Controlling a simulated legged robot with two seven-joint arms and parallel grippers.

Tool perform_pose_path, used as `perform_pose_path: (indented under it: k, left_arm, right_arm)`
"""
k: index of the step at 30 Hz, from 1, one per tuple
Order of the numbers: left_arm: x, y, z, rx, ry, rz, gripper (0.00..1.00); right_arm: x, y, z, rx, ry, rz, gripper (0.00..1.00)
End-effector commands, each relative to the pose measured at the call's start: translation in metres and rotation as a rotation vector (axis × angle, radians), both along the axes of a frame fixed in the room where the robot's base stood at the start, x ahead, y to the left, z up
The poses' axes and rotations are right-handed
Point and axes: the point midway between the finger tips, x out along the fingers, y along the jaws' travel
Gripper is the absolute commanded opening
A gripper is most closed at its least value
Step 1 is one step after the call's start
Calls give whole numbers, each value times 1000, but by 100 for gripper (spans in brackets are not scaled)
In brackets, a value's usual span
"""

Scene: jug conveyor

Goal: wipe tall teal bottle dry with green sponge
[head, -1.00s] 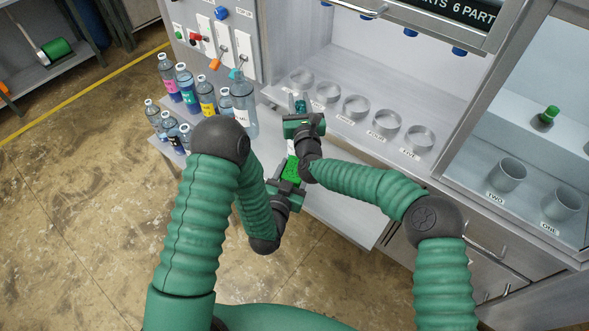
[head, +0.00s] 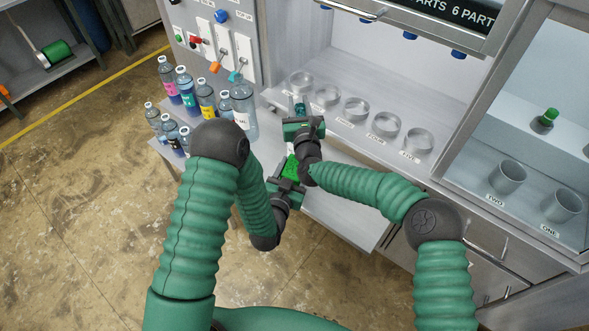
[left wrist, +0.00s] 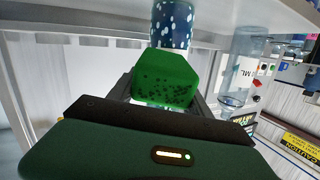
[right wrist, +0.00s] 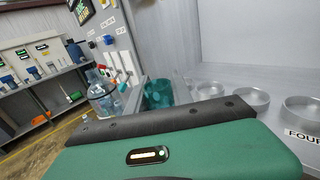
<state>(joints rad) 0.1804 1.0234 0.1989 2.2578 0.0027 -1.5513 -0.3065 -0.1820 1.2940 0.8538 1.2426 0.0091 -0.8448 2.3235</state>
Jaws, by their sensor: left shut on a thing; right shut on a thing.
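My left gripper (head: 287,182) is shut on the green sponge (head: 290,168), below my right gripper in the head view. The sponge (left wrist: 166,80) fills the middle of the left wrist view, with dark specks on its face. My right gripper (head: 303,127) is shut on the teal bottle (head: 299,105), whose top shows just beyond the jaws. The bottle also shows in the right wrist view (right wrist: 158,92). In the left wrist view, a blue body with white spots (left wrist: 172,24), likely the bottle's lower part, appears directly behind the sponge. I cannot tell whether they touch.
Several bottles stand on the left of the bench, including a large clear one (head: 243,110) near my right gripper. A row of clear round holders (head: 356,108) lines the shelf behind. The bench front (head: 340,210) is bare.

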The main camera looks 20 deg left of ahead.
Motion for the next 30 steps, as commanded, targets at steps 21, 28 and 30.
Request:
perform_pose_path:
  k: [21,28,30]
  left_arm:
    - [5,1,45,1,-3,-1,12]
    - [4,1,58,0,0,0,12]
    - [4,0,52,0,2,-1,12]
  right_arm:
    - [0,1,0,0,1,1,0]
    - [0,0,-1,0,1,1,0]
    - [0,0,-1,0,1,1,0]
